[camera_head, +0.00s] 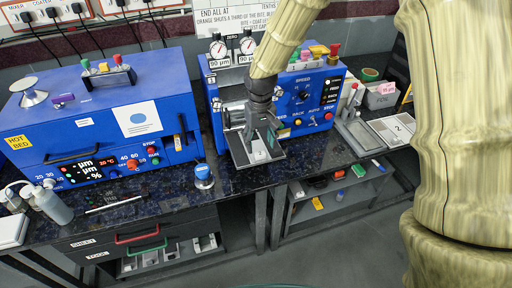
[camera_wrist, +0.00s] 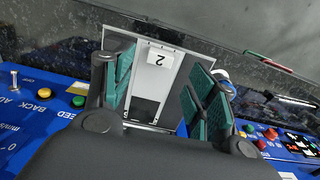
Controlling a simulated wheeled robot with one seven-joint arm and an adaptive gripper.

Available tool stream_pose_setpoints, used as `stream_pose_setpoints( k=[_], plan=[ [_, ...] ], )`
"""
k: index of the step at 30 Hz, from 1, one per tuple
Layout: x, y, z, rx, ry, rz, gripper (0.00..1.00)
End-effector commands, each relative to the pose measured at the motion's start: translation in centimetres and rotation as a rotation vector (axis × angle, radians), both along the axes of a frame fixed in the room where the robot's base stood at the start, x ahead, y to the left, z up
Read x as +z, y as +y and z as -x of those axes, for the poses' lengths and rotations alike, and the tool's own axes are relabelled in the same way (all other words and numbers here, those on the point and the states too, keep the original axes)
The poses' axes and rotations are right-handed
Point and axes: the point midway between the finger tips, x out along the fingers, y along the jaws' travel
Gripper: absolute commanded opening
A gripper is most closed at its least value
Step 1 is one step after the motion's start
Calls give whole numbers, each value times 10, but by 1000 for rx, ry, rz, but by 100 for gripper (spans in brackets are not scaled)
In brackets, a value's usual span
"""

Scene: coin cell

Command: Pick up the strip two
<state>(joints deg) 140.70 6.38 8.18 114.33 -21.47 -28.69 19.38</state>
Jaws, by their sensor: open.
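Strip two is a pale grey strip (camera_wrist: 151,78) with a white label marked 2, lying flat on the coating machine's bed (camera_head: 240,155). It also shows in the head view as a light patch (camera_head: 262,156) below my gripper. My gripper (camera_head: 261,140) is open and points down over the bed. In the wrist view its two teal-padded fingers (camera_wrist: 163,72) stand apart, one to each side of the strip. The strip seems untouched between them. The near end of the strip is partly hidden by the gripper body.
The blue coating machine (camera_head: 318,112) stands close behind my gripper. A blue hot bed box (camera_head: 100,115) is at left, with a small blue-topped jar (camera_head: 203,176) on the dark bench. At right, another pale plate marked 2 (camera_head: 399,128) lies near a grey tray (camera_head: 357,134).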

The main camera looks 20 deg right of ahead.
Motion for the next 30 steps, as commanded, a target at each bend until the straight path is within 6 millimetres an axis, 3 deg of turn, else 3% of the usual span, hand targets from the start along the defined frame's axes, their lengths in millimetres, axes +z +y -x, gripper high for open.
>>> stream_pose_setpoints(
  k=[12,23,26,30],
  plan=[
    [-40,-1,6,-1,2,-1,57],
    [-47,-1,6,0,1,-1,57],
    [-47,-1,6,0,1,-1,44],
    [-47,-1,6,0,1,-1,19]
  ],
)
